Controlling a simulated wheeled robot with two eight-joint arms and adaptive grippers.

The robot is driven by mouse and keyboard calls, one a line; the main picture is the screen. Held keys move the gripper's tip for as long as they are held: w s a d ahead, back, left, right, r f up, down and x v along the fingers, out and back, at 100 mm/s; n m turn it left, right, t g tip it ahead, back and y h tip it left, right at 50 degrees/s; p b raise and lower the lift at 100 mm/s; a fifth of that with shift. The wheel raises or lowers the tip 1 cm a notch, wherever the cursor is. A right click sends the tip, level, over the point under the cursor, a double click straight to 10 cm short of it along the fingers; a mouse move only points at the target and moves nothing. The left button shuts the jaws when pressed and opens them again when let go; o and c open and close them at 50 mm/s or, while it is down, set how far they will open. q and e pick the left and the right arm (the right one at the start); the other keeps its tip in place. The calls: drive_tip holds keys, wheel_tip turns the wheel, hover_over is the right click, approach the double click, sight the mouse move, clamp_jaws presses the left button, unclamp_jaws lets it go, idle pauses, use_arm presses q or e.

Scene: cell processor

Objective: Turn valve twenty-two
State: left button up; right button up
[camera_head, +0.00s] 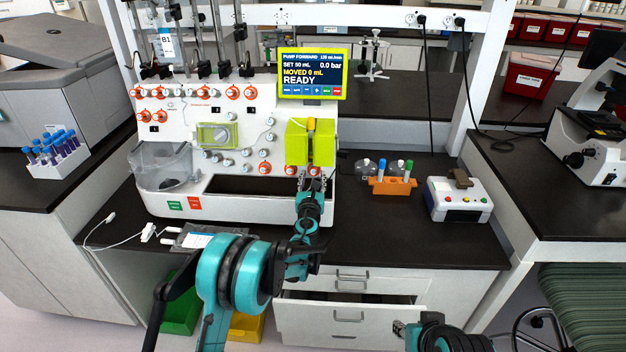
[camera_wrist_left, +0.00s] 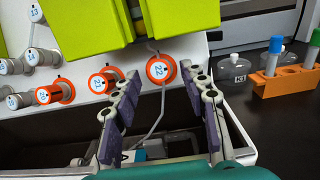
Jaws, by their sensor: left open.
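Valve 22 (camera_wrist_left: 161,69) is a white knob in an orange ring, on the front of the white cell processor (camera_head: 235,185). In the left wrist view it lies just beyond and between the fingertips of my left gripper (camera_wrist_left: 162,88). The fingers are spread, with nothing between them. In the head view the gripper (camera_head: 311,182) is close in front of the panel, below the lime-green block (camera_head: 322,145), and partly hides the valve. Part of my right gripper (camera_head: 400,328) shows at the bottom edge; its jaws are unclear.
Valve 21 (camera_wrist_left: 104,82) sits left of valve 22. The lime-green block hangs just above them. A thin tube runs down beside valve 22. An orange tube rack (camera_head: 392,185) and a small white device (camera_head: 459,200) stand to the right. A drawer (camera_head: 350,296) below is partly open.

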use_arm(q)
drive_tip(key=shift+w, duration=0.6)
clamp_jaws()
drive_tip(key=n, duration=0.1)
drive_tip(key=n+y, duration=0.1)
drive_tip(key=n, duration=0.1)
drive_tip(key=n+y, duration=0.1)
drive_tip(key=n, duration=0.1)
drive_tip(key=shift+d+r, duration=0.1)
drive_tip(key=shift+d, duration=0.15)
drive_tip(key=shift+n+g+y+p, duration=0.55)
drive_tip(key=shift+n+y, duration=0.35)
drive_tip(key=shift+n, duration=1)
